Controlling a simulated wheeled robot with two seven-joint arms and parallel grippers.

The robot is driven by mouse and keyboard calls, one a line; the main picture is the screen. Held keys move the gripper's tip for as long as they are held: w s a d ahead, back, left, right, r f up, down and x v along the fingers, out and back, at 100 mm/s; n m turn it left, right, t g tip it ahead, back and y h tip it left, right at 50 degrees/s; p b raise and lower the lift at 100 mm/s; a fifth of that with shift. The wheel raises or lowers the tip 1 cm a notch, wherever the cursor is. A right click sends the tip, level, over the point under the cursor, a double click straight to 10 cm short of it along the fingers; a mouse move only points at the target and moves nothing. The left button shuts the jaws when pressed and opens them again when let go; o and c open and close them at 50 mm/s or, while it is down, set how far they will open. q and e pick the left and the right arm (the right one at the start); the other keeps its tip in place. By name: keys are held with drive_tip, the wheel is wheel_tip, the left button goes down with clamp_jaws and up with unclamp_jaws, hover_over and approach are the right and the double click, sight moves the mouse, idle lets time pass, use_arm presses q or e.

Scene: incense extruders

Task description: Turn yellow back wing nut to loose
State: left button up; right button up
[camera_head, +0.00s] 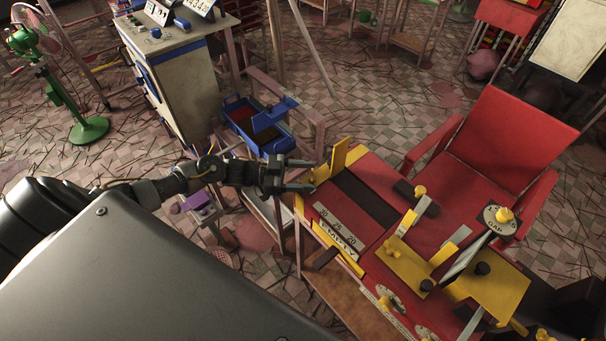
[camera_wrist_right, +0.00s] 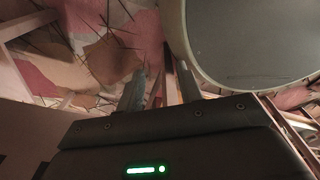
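The red and yellow machine (camera_head: 375,240) stands at the right in the head view. A small yellow knob (camera_head: 319,173), which looks like a wing nut, sits at its far left end by an upright yellow plate (camera_head: 340,155). My left gripper (camera_head: 309,176) points right at this knob, its fingers apart with the tips close to it; contact cannot be told. My right gripper (camera_wrist_right: 160,85) shows in the right wrist view, fingers apart and nothing clearly held.
A blue bin (camera_head: 245,128) stands just behind my left gripper. A grey cabinet (camera_head: 180,90) and a green fan (camera_head: 75,100) are further left. A red chair (camera_head: 505,135) stands behind the machine. A large pale-rimmed round thing (camera_wrist_right: 250,40) is close to my right gripper.

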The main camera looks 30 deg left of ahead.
use_arm(q)
drive_tip(key=c, duration=0.8)
drive_tip(key=t+p, duration=0.1)
drive_tip(key=n+t+y+p, duration=0.1)
drive_tip(key=p, duration=0.1)
drive_tip(key=shift+s+d+r, duration=0.15)
drive_tip(key=shift+s+r, duration=0.1)
drive_tip(key=shift+r, duration=0.1)
drive_tip(key=shift+c, duration=0.2)
drive_tip(key=shift+f+n+t+y+p, duration=0.2)
drive_tip(key=shift+n+t+y+p, duration=0.35)
drive_tip(key=shift+n+p, duration=0.2)
drive_tip(key=shift+f, duration=0.15)
drive_tip(key=o, duration=1)
